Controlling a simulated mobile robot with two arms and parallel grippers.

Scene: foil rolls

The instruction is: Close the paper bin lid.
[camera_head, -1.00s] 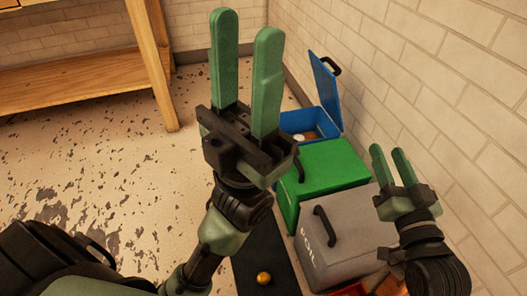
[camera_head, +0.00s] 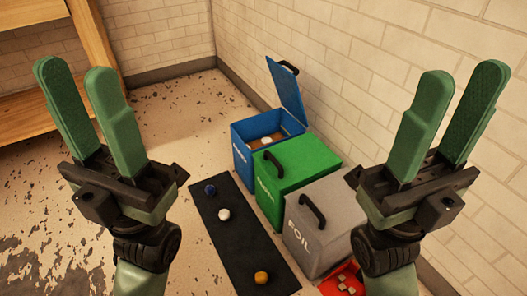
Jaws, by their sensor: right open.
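The blue bin (camera_head: 242,135) stands at the back of the row against the right wall, with its blue lid (camera_head: 285,92) standing open and tilted up toward the wall. The lid has a black handle (camera_head: 289,67) at its top edge. A pale object (camera_head: 266,140) shows inside the bin. The bin's label is too small to read surely. My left gripper (camera_head: 76,72) is raised at the left, open and empty, well apart from the bin. My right gripper (camera_head: 463,76) is raised at the right, open and empty, also apart from the lid.
A shut green bin (camera_head: 308,162) and a shut grey FOIL bin (camera_head: 330,215) stand in front of the blue one. A red container (camera_head: 334,288) is nearest. A black mat (camera_head: 245,250) holds a blue ball (camera_head: 210,189), white ball (camera_head: 223,214) and orange ball (camera_head: 261,277). A wooden shelf (camera_head: 95,50) stands left.

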